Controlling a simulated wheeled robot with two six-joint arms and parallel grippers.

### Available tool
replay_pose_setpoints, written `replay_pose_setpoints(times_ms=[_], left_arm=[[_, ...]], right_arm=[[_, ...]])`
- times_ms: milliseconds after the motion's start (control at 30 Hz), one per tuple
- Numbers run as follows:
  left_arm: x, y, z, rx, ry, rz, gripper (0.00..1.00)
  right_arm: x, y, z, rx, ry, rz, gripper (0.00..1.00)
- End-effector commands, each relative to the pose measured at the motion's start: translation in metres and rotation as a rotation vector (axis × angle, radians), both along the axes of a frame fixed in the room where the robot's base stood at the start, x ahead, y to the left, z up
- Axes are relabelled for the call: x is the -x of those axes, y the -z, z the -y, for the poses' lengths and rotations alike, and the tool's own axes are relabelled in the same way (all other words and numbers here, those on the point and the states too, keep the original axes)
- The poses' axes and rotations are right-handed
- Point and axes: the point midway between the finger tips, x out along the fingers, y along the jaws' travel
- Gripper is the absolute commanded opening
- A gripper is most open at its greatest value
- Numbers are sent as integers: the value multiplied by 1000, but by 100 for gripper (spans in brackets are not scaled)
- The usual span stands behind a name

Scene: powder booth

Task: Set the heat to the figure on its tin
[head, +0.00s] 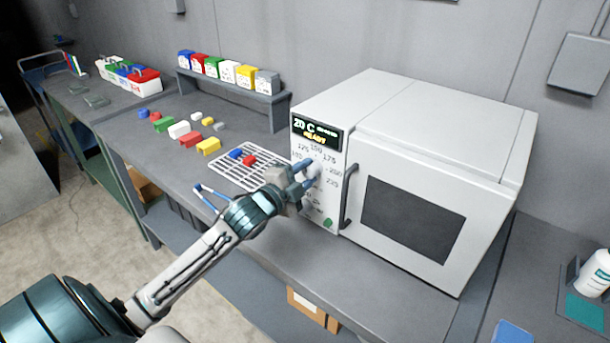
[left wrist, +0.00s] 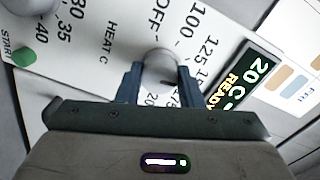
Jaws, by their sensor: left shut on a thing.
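The white oven (head: 440,125) has a display (head: 317,132) reading 20 C and READY. The heat knob (left wrist: 160,68) is a round, light grey dial, ringed by figures from OFF and 100 upward. My left gripper (head: 307,176) is at the oven's control panel, with its fingers shut on the heat knob, one on each side. My right gripper is not in view.
A green START button (head: 327,222) is low on the panel, beside the door handle (head: 349,196). A wire rack (head: 222,168) bears a blue and a red piece. Several coloured pieces lie on the bench. A white bottle (head: 597,270) stands at the far right.

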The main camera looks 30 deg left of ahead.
Motion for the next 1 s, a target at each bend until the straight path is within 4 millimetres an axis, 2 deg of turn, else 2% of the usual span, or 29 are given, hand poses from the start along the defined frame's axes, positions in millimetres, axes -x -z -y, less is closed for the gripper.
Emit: replay_pose_setpoints(times_ms=[400, 900, 933, 1000], left_arm=[[0, 0, 0, -158, 0, 12, 11], [0, 1, 0, -172, -1, 12, 11], [0, 1, 0, -172, -1, 12, 40], [0, 1, 0, -172, -1, 12, 54]], right_arm=[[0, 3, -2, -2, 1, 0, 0], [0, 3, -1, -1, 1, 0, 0], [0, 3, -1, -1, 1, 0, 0], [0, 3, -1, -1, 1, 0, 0]])
